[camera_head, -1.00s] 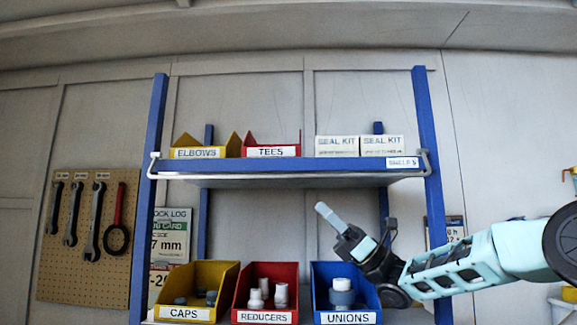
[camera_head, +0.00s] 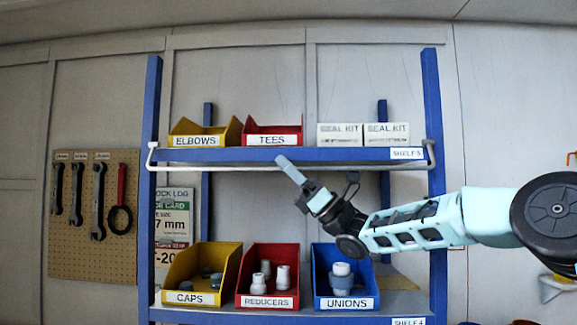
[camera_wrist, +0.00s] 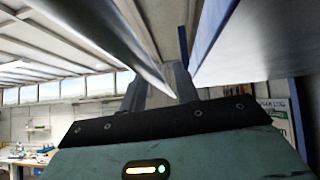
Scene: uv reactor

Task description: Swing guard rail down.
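The guard rail (camera_head: 220,168) is a thin pale bar along the front of the upper shelf (camera_head: 335,155), with an upturned bent end at each post. It sits low at the shelf's front edge. My gripper (camera_head: 285,163) reaches in from the right, and its fingertip overlaps the rail near mid-span. In the wrist view, my gripper (camera_wrist: 158,88) shows two fingers with a gap between them. The rail (camera_wrist: 110,40) runs close up toward that gap, beside the blue shelf edge (camera_wrist: 225,40). Whether a finger touches the rail I cannot tell.
On the upper shelf stand the elbows bin (camera_head: 200,133), tees bin (camera_head: 272,134) and seal kit boxes (camera_head: 340,134). Below are the caps (camera_head: 195,299), reducers (camera_head: 266,302) and unions (camera_head: 346,303) bins. Blue posts (camera_head: 434,100) flank the shelf; a tool pegboard (camera_head: 90,230) hangs left.

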